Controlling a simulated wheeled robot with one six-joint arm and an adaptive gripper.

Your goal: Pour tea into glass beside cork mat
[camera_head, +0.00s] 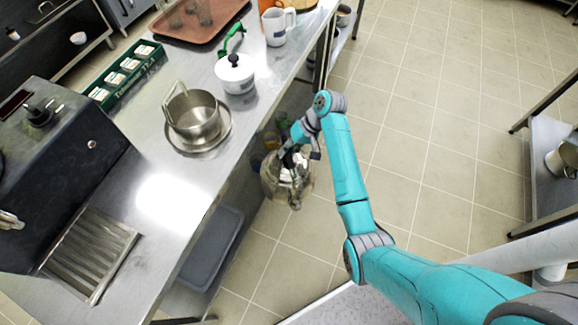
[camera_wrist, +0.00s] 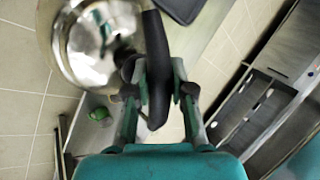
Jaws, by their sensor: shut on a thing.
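A shiny steel kettle (camera_head: 283,183) hangs off the counter's right edge, over the floor side, in my gripper (camera_head: 297,150). In the wrist view my gripper (camera_wrist: 158,92) is shut on the kettle's black curved handle (camera_wrist: 157,60), and the kettle's round steel body (camera_wrist: 88,48) is to the left. Clear glasses (camera_head: 204,13) stand on a brown tray (camera_head: 203,32) at the counter's far end. A round tan board or mat (camera_head: 305,4) is partly cut off at the top edge; I cannot tell whether it is cork. The tea cannot be seen.
On the steel counter (camera_head: 150,205) are a steel pot (camera_head: 194,116) on a round plate, a white lidded pot (camera_head: 235,75), a white jug (camera_head: 277,29) and a green rack (camera_head: 123,72). A dark machine (camera_head: 60,140) stands at left. The tiled floor (camera_head: 420,110) at right is clear.

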